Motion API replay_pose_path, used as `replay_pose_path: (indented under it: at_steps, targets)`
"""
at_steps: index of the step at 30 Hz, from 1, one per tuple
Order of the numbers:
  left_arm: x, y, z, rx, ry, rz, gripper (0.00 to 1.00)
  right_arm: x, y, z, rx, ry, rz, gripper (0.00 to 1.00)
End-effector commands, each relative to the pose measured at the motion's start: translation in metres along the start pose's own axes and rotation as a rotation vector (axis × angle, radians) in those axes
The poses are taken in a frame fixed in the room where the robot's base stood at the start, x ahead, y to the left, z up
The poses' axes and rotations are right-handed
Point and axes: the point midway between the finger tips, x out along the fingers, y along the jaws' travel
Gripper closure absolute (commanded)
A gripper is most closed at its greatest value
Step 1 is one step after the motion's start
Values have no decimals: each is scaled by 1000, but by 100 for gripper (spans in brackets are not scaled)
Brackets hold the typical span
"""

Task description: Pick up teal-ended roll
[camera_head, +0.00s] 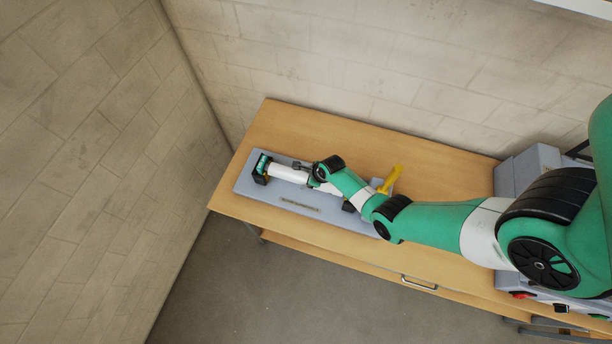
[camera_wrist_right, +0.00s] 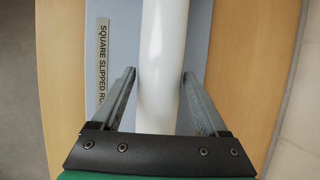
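The teal-ended roll (camera_head: 288,172) is a white cylinder lying on a grey-blue board (camera_head: 250,188). Its teal end (camera_head: 262,163) is at the left, by a black support (camera_head: 260,178). The right part of the roll is hidden under my right arm. My right gripper (camera_head: 303,167) is over the roll. In the right wrist view the white roll (camera_wrist_right: 163,60) runs between the two spread fingers of the gripper (camera_wrist_right: 160,75), one on each side. My left gripper is not in view.
A label strip (camera_head: 300,206) lies on the board in front of the roll. A yellow part (camera_head: 391,178) stands at the board's right end, close to my arm. A grey machine (camera_head: 528,166) is on the right. The wooden table (camera_head: 300,118) is clear behind the board.

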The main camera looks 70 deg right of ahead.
Motion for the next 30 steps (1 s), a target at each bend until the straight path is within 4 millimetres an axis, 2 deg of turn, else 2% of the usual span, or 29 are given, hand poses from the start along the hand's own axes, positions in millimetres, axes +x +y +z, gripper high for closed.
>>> replay_pose_path:
  at_steps: [1, 2, 12, 25, 30]
  targets:
    - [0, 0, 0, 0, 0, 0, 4, 0, 0, 0, 0, 0, 0, 34]
    - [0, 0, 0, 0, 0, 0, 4, 0, 0, 0, 0, 0, 0, 40]
    - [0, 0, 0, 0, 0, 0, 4, 0, 0, 0, 0, 0, 0, 100]
    - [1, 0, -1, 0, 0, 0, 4, -1, -1, 1, 0, -3, -2, 100]
    - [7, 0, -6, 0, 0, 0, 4, -9, -3, 5, 0, -3, -2, 100]
